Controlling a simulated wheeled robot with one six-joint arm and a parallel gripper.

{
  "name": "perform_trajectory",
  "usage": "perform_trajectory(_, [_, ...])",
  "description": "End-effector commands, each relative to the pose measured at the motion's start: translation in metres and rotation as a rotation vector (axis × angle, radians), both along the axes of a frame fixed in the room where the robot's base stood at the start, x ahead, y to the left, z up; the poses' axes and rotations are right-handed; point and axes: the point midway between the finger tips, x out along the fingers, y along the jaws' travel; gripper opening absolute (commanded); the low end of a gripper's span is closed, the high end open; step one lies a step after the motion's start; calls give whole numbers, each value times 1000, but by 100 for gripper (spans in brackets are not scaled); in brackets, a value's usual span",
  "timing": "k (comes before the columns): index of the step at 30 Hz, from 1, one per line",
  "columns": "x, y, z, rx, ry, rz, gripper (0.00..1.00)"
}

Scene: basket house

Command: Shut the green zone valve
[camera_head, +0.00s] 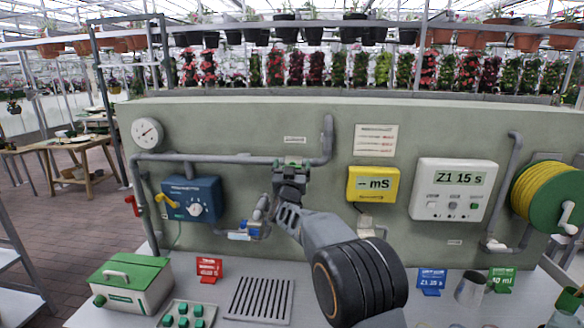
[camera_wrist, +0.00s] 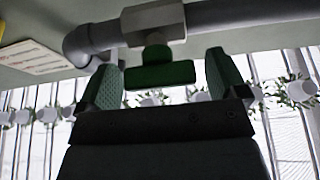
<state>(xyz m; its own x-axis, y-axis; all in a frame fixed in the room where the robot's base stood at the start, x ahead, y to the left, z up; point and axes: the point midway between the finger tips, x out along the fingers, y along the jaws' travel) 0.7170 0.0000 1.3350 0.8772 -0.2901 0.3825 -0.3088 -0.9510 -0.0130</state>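The green valve handle (camera_wrist: 162,74) hangs on a short stem from a grey valve body (camera_wrist: 153,22) on the grey pipe. In the wrist view the handle lies roughly along the pipe. My gripper (camera_wrist: 160,62) is open, with one green-padded finger on each side of the handle and a visible gap to each. In the head view my gripper (camera_head: 291,172) is up at the horizontal pipe (camera_head: 240,160) on the panel wall, and it largely hides the valve there.
A red valve handle (camera_head: 132,204) is at the left and a blue valve handle (camera_head: 240,236) is below my gripper. A blue control box (camera_head: 190,198), a yellow mS meter (camera_head: 373,184) and a white timer (camera_head: 453,189) are on the wall. The bench below holds a green-lidded box (camera_head: 131,281).

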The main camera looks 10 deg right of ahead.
Motion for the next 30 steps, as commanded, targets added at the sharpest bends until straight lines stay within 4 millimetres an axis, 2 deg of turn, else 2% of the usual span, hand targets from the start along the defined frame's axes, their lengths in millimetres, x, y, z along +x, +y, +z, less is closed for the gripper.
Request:
perform_trajectory(2, [0, 0, 0, 0, 0, 0, 84])
perform_trajectory(15, [0, 0, 0, 0, 0, 0, 42])
perform_trajectory(23, [0, 0, -1, 33, -12, 1, 42])
perform_trajectory(30, [-1, 0, -4, 175, -59, 1, 42])
